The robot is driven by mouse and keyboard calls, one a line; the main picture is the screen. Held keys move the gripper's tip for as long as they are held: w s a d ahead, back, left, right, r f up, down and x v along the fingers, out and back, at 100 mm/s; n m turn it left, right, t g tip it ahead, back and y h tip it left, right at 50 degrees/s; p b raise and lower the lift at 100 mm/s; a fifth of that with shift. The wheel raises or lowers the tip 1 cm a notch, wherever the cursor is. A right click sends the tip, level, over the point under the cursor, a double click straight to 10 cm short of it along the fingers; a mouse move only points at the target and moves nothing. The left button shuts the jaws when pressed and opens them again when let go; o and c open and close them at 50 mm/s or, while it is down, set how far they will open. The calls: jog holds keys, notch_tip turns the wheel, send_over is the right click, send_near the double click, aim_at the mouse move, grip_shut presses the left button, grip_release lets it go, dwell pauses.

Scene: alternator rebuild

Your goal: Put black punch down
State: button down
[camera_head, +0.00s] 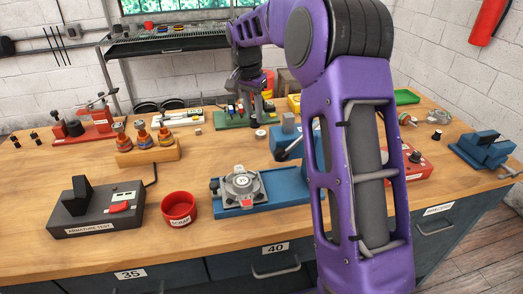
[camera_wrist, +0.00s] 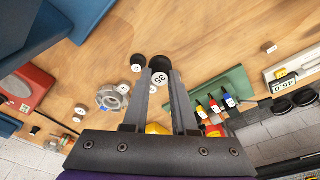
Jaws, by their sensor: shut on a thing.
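My gripper (camera_head: 260,118) hangs over the back middle of the bench, at the near right of a green tool tray. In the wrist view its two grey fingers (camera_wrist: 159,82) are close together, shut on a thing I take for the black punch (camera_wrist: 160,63). Only a round black end shows, just beyond the fingertips; the rest is hidden. A white disc marked 35 (camera_wrist: 160,79) shows between the fingertips. Whether it touches the punch I cannot tell. In the head view a small white disc (camera_head: 261,134) is just below the gripper.
The green tray (camera_wrist: 231,91) holds several small coloured-handled tools. A blue fixture (camera_head: 264,190) with a metal housing (camera_head: 241,184) stands in front. A red cup (camera_head: 179,208) and a dark tester (camera_head: 97,213) are at front left. Bare wood (camera_head: 225,155) lies between.

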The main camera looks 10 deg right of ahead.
jog(key=shift+w+d+f, duration=0.1)
jog(key=shift+w+f, duration=0.1)
jog(key=shift+w, duration=0.1)
jog(key=shift+d+f, duration=0.1)
jog(key=shift+f, duration=0.2)
notch_tip(320, 180, down, 9)
jog(key=shift+f+b, duration=0.2)
jog(key=shift+b, duration=0.5)
jog(key=shift+f, duration=0.1)
jog(key=c, duration=0.7)
grip_release()
jog(key=r, duration=0.4)
jog(key=a+r+p, duration=0.1)
jog(key=r, duration=0.3)
jog(key=s+r, duration=0.1)
jog(key=r, duration=0.3)
jog(key=shift+s+a+p, duration=0.1)
jog(key=shift+a+p, duration=0.1)
jog(key=shift+p, duration=0.1)
jog(key=shift+r, duration=0.1)
